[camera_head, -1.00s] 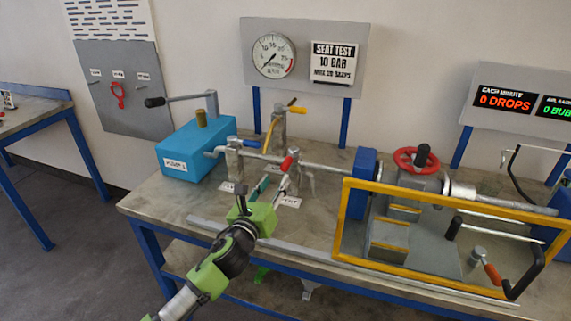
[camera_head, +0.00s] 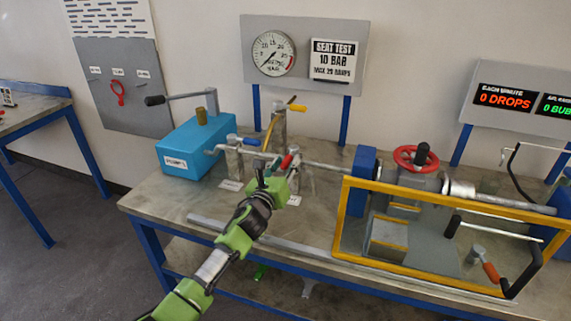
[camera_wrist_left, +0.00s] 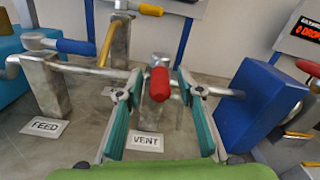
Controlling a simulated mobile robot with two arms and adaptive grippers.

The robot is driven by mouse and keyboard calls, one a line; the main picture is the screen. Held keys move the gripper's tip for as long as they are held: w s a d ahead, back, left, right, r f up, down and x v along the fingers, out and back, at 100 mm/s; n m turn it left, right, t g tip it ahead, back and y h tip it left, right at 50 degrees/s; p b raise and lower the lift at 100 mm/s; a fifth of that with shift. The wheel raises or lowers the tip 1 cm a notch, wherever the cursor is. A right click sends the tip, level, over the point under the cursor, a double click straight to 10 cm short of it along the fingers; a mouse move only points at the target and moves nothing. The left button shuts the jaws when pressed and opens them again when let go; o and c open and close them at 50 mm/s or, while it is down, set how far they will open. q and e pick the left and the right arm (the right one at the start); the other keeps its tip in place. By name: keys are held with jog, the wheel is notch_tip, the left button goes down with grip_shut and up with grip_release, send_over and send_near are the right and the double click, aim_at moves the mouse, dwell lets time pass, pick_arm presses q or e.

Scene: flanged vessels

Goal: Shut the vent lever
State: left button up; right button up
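The vent lever has a red handle (camera_head: 287,161) on a grey post behind the VENT label (camera_wrist_left: 145,142). In the left wrist view the red handle (camera_wrist_left: 160,84) points toward the camera and lies between the two teal fingers. My left gripper (camera_wrist_left: 155,98) is open, with one finger on each side of the handle and visible gaps beside it. In the head view my left gripper (camera_head: 276,172) is at the vent post, and its body partly hides the post. My right gripper is not in view.
The blue feed lever (camera_wrist_left: 75,47) is to the left, by the FEED label (camera_wrist_left: 45,128). A yellow-handled lever (camera_head: 298,107) stands behind. A blue pump box (camera_head: 192,150) is left; a blue flange (camera_head: 362,180) and yellow guard frame (camera_head: 340,220) are right.

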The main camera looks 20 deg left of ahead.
pick_arm(q)
grip_shut()
jog(key=shift+d+f+n+y+b, duration=0.2)
jog(key=shift+d+n+y+b, duration=0.2)
jog(key=shift+y+b, duration=0.3)
jog(key=shift+w+d+r+n+g+y+b, duration=0.15)
jog(key=shift+d+n+g+y+b, duration=0.3)
jog(key=shift+n+y+b, duration=0.65)
jog(key=shift+w+d+n+g+y+b, duration=0.25)
jog(key=shift+d+n+y+b, duration=0.4)
jog(key=shift+y+b, duration=0.8)
jog(key=shift+w+d+r+n+g+y+b, duration=0.1)
jog(key=shift+d+n+g+y+b, duration=0.4)
jog(key=shift+n+y+b, duration=0.6)
jog(key=shift+m, duration=0.25)
